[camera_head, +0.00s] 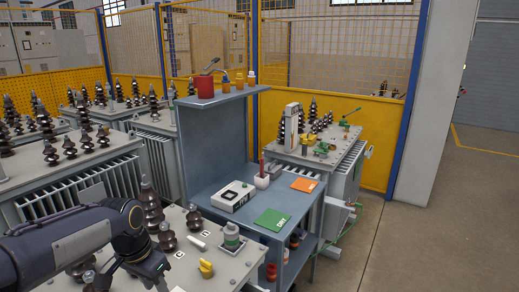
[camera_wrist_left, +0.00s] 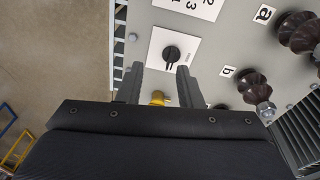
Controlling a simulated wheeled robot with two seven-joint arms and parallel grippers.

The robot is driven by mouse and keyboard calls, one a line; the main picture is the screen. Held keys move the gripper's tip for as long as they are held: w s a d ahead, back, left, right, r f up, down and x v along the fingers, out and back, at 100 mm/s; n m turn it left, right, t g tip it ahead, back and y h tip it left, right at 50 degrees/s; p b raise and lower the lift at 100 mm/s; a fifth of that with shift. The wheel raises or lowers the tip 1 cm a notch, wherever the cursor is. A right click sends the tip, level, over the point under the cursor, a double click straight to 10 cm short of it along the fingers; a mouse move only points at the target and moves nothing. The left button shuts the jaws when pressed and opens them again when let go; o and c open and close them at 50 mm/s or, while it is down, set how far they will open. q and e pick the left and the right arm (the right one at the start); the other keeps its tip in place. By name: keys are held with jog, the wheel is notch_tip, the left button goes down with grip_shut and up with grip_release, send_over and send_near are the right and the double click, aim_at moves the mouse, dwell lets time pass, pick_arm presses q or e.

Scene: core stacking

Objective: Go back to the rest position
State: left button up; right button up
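My left arm comes in from the lower left in the head view, over the near transformer top (camera_head: 232,262). My left gripper (camera_wrist_left: 160,70) shows in the left wrist view with its two fingers apart and nothing held between them. It hangs above the transformer's grey top (camera_wrist_left: 215,60). A black knob (camera_wrist_left: 171,53) on a white plate lies just beyond the fingertips. A yellow part (camera_wrist_left: 158,98) shows between the fingers, lower down. In the head view the fingertips are hard to make out at the bottom edge. My right gripper is in neither view.
Brown insulators (camera_head: 152,210) stand beside my left arm. A yellow part (camera_head: 206,268) and a grey-green cylinder (camera_head: 232,237) stand on the same top. A blue-grey workbench (camera_head: 285,228) holds a white box (camera_head: 233,196), green card (camera_head: 271,219) and orange card (camera_head: 304,185). Floor at right is clear.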

pick_arm(q)
jog(key=s+d+n+t+h, duration=0.1)
jog(key=s+d+n+t, duration=0.1)
jog(key=s, duration=0.8)
jog(key=s+d+n+t+h, duration=0.1)
jog(key=s+n, duration=0.3)
jog(key=s, duration=0.7)
jog(key=shift+d+t+h, duration=0.3)
jog(key=shift+d+t, duration=0.4)
jog(key=shift+d, duration=0.1)
jog(key=shift+r, duration=0.1)
